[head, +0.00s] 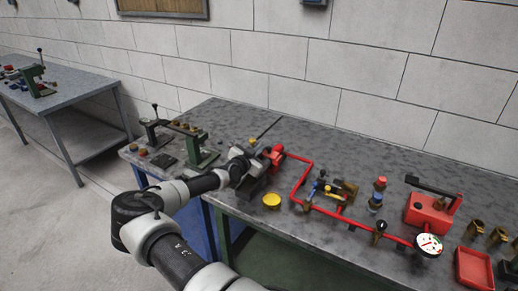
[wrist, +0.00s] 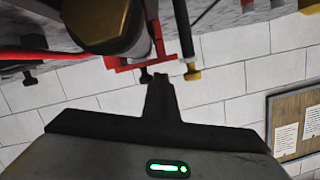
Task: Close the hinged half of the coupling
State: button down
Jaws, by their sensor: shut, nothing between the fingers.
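A red part (head: 275,152) sits at the left end of the red pipe (head: 302,178), beside my gripper (head: 256,160) in the head view. It may be the coupling, but my arm hides much of it and I cannot tell how its hinged half stands. In the wrist view, my gripper (wrist: 160,77) is shut and empty, its fingertips just below a red bracket-like piece (wrist: 140,62). I cannot tell whether they touch. A large brass-coloured part (wrist: 97,22) hangs close above and to the left of the fingers.
The bench's back strip is mostly clear.

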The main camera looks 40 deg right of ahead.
jog(key=shift+w+a+f, duration=0.1)
jog(key=shift+w+f, duration=0.2)
jog(key=shift+f, duration=0.2)
jog(key=shift+w+a+f, duration=0.1)
dwell(0.3)
